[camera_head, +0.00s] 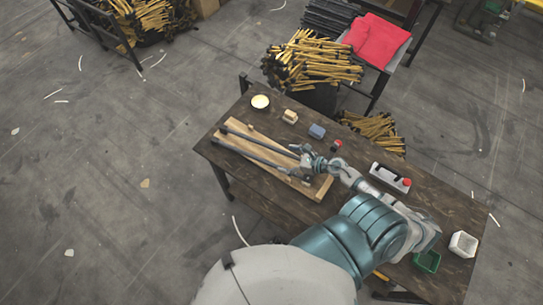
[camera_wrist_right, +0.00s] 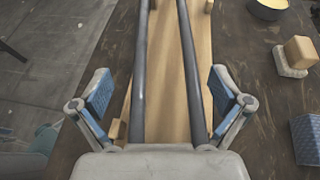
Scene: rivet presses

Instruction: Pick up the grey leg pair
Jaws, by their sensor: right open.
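The grey leg pair (camera_head: 262,143) is two long dark grey tubes lying side by side on a light wooden board on the table. In the right wrist view the two tubes (camera_wrist_right: 139,75) run away from me between the fingers. My right gripper (camera_head: 302,162) is over the near right end of the legs. Its blue-padded fingers (camera_wrist_right: 162,95) are spread wide, one on each side of the pair, and hold nothing. The near ends of the tubes are hidden by the gripper's body. My left gripper is not in view.
The wooden board (camera_head: 321,189) lies on a dark table (camera_head: 360,215). A yellow-filled bowl (camera_head: 260,101), a tan block (camera_head: 290,116), a blue block (camera_head: 317,131), a white device with a red knob (camera_head: 390,177), a green bin (camera_head: 427,261) and a white container (camera_head: 463,244) stand around it.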

